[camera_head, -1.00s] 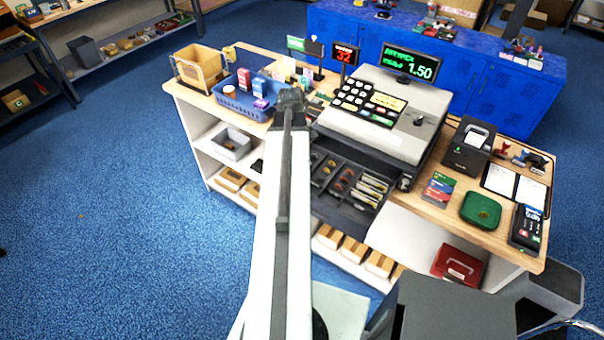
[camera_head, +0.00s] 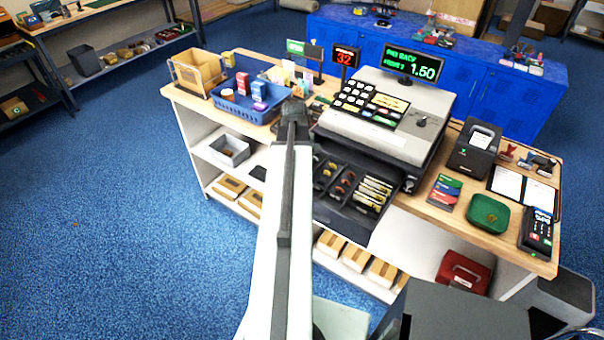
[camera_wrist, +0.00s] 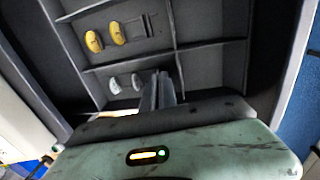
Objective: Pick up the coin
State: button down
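The open cash drawer (camera_head: 335,210) juts out under the till and holds coins and banknotes in compartments. In the wrist view, two yellow coins (camera_wrist: 93,40) lie in one dark compartment of the drawer (camera_wrist: 215,70). Two silver coins (camera_wrist: 114,84) lie in the compartment nearer to me. My gripper (camera_wrist: 160,84) points into the drawer just right of the silver coins. Its narrow fingers look close together, with no coin visible between them. The fingertips' contact with the drawer cannot be told. In the head view, my arm hides the drawer's left part.
The till (camera_head: 385,125) stands behind the drawer. A blue basket (camera_head: 238,105) is on the counter at left. A green dish (camera_head: 503,224) with a small yellowish spot, a card terminal (camera_head: 537,232) and a printer (camera_head: 473,150) are at right. Blue floor (camera_head: 130,230) is open at left.

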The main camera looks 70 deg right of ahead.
jog(key=shift+r, duration=0.1)
notch_tip(320, 180, up, 10)
jog(key=p, duration=1)
